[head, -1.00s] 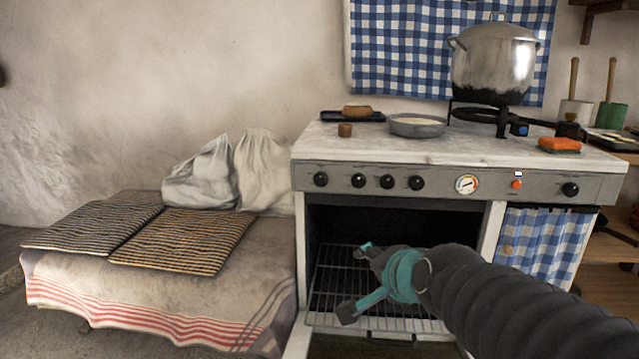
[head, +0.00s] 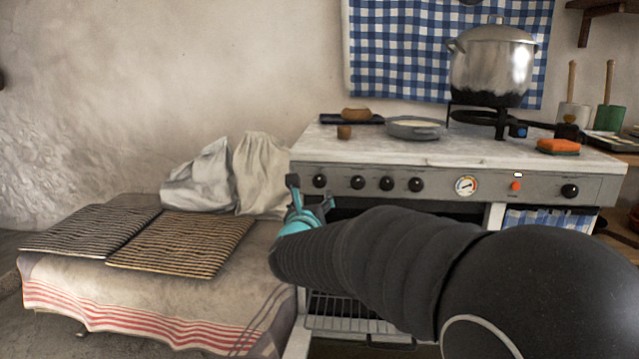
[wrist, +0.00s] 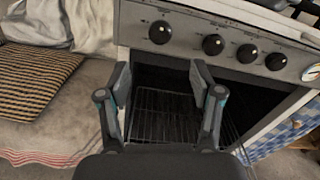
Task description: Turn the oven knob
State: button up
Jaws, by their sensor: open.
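The oven's grey control panel (head: 345,182) carries a row of black knobs. The leftmost knob (head: 320,181) also shows in the wrist view (wrist: 160,32), above the space between my fingers. The other knobs (head: 387,183) sit to its right, with a separate knob (head: 569,191) at the far right. My gripper (head: 310,192) is open and empty, at the left front of the oven just below the leftmost knob. No contact with a knob shows.
The oven cavity is open with a wire rack (head: 345,312) inside. Left of the oven is a cloth-covered bench (head: 190,285) with striped mats (head: 185,240) and white sacks (head: 230,175). A pot (head: 492,65), a pan (head: 415,128) and an orange sponge (head: 558,146) stand on top.

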aim_at(319, 182)
jog(key=w, duration=0.4)
jog(key=w+p, duration=0.1)
jog(key=w, duration=0.3)
jog(key=w+p, duration=0.1)
jog(key=w, duration=0.3)
jog(key=shift+d, duration=0.25)
jog(key=c, duration=1.1)
jog(key=shift+c, duration=0.2)
